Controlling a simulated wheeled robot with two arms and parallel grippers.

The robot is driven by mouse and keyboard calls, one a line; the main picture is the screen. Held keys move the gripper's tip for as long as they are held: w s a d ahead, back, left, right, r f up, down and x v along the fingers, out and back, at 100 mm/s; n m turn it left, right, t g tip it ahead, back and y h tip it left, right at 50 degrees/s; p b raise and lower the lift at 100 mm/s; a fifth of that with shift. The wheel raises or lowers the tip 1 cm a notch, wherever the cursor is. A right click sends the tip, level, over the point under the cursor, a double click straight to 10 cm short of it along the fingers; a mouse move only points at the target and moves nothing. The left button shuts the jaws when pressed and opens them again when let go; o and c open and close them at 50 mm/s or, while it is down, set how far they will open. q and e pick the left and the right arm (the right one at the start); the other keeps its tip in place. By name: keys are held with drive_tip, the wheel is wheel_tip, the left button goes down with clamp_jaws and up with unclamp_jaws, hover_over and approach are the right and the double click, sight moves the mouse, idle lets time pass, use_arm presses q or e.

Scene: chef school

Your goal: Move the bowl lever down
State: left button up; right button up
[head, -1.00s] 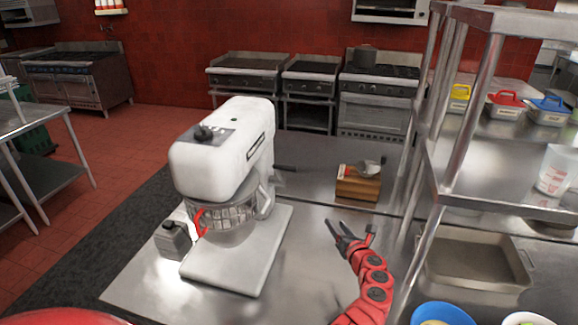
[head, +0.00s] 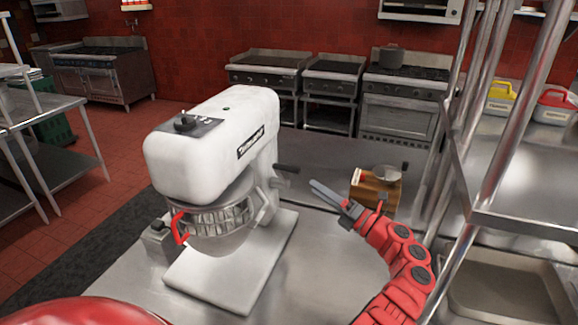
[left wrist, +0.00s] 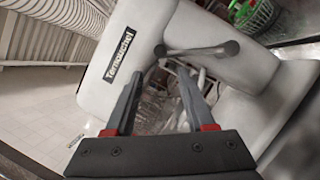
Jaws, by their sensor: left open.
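The white stand mixer (head: 200,160) stands on the steel table, with its metal bowl (head: 222,240) under the head. The bowl lever (head: 287,169), with a dark grip, sticks out roughly level from the mixer's right side. My left gripper (head: 318,188) is open and empty, just right of the lever, its fingers pointing towards the mixer. In the left wrist view the lever (left wrist: 200,49) lies across the picture above the open fingertips (left wrist: 160,78). I see no clear contact between fingers and lever. My right gripper is out of view.
A wooden block (head: 375,191) with utensils stands behind my left gripper. A steel shelf rack (head: 500,140) stands close on the right. A small grey container (head: 157,240) sits left of the mixer. The tabletop before the mixer's right side is clear.

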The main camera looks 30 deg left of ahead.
sight(288, 169)
use_arm(q)
drive_tip(key=p+x, duration=0.2)
drive_tip(key=x, duration=0.8)
drive_tip(key=shift+w+a+r, duration=0.1)
drive_tip(key=shift+a, duration=0.1)
drive_tip(key=shift+w+a, duration=0.15)
drive_tip(key=shift+a, duration=0.35)
clamp_jaws()
idle(0.5)
